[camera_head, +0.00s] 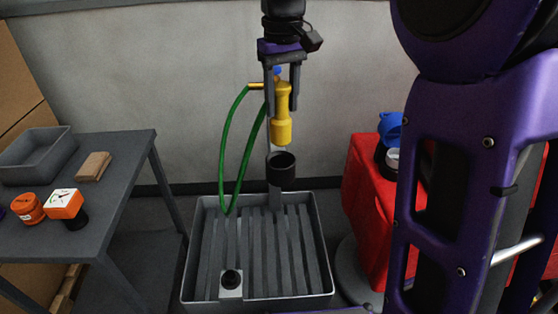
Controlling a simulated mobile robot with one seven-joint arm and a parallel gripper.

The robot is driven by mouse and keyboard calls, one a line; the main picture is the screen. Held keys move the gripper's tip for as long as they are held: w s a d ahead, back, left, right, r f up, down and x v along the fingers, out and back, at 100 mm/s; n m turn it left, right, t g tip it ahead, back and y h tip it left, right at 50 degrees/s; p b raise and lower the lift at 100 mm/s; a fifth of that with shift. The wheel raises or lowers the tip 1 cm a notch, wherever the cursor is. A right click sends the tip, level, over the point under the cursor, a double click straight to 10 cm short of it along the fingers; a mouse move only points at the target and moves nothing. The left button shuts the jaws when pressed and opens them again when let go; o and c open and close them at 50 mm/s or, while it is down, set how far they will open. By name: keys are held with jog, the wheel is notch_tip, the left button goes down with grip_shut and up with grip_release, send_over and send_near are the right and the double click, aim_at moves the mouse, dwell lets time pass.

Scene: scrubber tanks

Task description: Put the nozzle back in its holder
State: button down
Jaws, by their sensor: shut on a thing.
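The yellow nozzle (282,115) hangs upright in my gripper (283,95), at the middle top of the head view. The gripper's two grey fingers are shut on its upper part. A green hose (235,130) loops down from a brass fitting beside the nozzle. The holder, a dark open cup (281,165) on a grey post, stands below the nozzle. The nozzle's lower end appears just above the cup's rim, with a small gap in the picture. I cannot tell the exact depth between them.
A slatted grey basin (190,270) lies under the holder. At left, a dark table (130,165) carries a grey tray (35,155), a brown block (94,166) and orange items (62,205). A red container (365,195) stands at right, partly hidden by my arm.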

aim_at(281, 141)
jog(key=shift+w+f, duration=0.1)
jog(key=shift+w, duration=0.2)
notch_tip(281, 141, down, 10)
jog(key=shift+r+b, duration=0.1)
jog(key=shift+b, duration=1)
jog(key=shift+c, duration=1.8)
grip_release()
notch_tip(281, 141, up, 12)
jog(key=p, duration=0.2)
jog(key=shift+p, duration=0.3)
